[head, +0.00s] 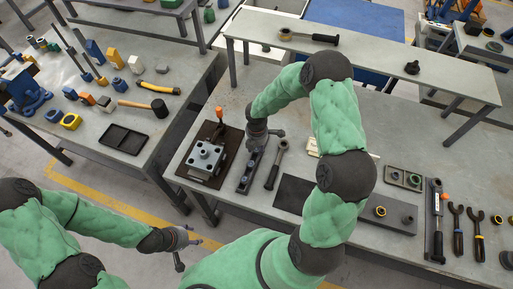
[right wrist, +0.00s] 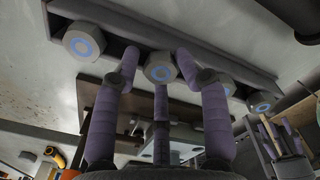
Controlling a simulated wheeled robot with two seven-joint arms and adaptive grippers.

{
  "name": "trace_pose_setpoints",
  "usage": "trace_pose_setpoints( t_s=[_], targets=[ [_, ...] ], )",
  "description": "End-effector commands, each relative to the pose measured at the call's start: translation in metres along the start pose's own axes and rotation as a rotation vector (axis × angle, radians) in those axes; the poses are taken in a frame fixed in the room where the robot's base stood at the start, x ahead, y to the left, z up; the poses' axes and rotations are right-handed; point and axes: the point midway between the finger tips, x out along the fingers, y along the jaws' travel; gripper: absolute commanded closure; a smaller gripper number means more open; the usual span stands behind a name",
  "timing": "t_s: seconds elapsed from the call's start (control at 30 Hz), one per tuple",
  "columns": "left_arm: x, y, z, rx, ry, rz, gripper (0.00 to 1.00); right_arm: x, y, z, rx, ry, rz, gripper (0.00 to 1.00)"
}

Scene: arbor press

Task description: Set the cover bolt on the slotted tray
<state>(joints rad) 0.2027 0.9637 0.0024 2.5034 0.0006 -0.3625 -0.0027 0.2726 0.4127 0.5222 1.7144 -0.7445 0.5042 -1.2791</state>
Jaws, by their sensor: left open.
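The slotted tray (head: 244,187) is a dark narrow bar on the table, just right of the press board in the head view. In the right wrist view the tray (right wrist: 205,50) carries several hex-headed bolts with blue centres in a row. One hex bolt (right wrist: 160,68), in line with the others, sits between the fingertips of my right gripper (right wrist: 158,70). The fingers close around it; its shank and foot are hidden. The right gripper (head: 257,147) is low over the tray in the head view. My left gripper (head: 186,246) is open and empty, off the table's front edge.
A grey press block (head: 205,158) stands on a brown board left of the tray. A wrench (head: 276,165) lies close to the tray's right. A dark mat (head: 293,193) and a small parts tray (head: 403,179) lie further right. A raised shelf (head: 360,60) spans the back.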

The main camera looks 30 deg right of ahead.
Motion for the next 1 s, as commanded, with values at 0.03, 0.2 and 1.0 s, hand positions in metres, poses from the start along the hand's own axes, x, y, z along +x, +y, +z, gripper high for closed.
trace_pose_setpoints(
  t_s=[0.03,0.2,1.0],
  targets=[
    [0.002,-0.001,0.000,0.000,0.000,0.000,0.44,0.011,-0.010,-0.005,-0.008,0.009,-0.023,0.44],
    [0.001,0.000,0.000,0.000,0.000,0.000,0.44,0.009,-0.009,-0.005,-0.008,0.008,-0.021,0.44],
    [0.000,0.000,0.000,0.000,0.000,0.000,0.44,-0.034,-0.003,-0.002,-0.006,0.002,-0.009,0.44]
  ],
)
